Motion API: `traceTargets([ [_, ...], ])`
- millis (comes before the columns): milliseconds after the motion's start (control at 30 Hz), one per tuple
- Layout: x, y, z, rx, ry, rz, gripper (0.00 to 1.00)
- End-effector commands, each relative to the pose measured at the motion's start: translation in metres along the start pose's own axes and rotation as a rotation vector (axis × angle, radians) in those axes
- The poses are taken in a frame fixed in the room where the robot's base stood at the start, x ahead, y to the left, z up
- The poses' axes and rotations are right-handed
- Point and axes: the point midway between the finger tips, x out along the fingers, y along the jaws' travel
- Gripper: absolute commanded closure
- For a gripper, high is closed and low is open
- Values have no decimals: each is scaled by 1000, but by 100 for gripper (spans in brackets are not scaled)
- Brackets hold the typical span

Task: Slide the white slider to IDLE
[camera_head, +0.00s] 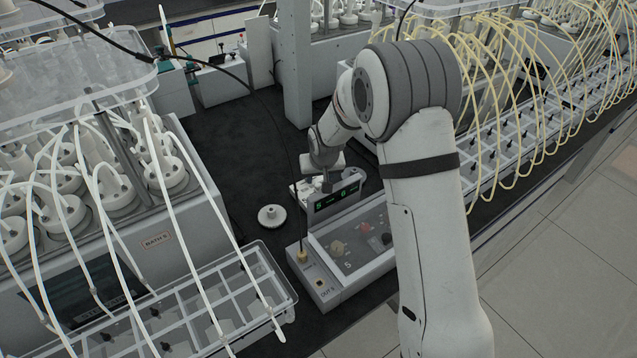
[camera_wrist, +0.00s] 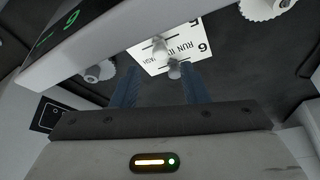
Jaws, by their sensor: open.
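A small white slider (camera_wrist: 173,69) shows in the wrist view, beside a white label plate (camera_wrist: 190,44). The plate carries upside-down lettering, "RUN", part of "IDLE" and part of "WASH", and the numbers 5 and 6. A second pale knob-like piece lies just above the slider in the picture. I cannot tell which word the slider stands at. My gripper (camera_wrist: 161,74) is open, with its two bluish fingers either side of the slider and no clear contact. In the head view my gripper (camera_head: 327,184) is small above the bench unit; the slider cannot be made out there.
A unit with a green display (camera_head: 337,197) stands behind a clear-covered control box (camera_head: 350,245). A round white knob (camera_head: 271,217) sits on the dark bench left of them. Tubed reactor banks and a clear divided tray (camera_head: 215,285) flank this spot.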

Motion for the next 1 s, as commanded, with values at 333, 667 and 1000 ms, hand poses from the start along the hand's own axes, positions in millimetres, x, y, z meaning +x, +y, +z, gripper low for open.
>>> traceTargets([
  [333,-32,-1,0,-1,0,-1,59],
  [667,-33,-1,0,-1,-1,-1,59],
  [1000,-20,-32,-29,-51,104,-35,59],
])
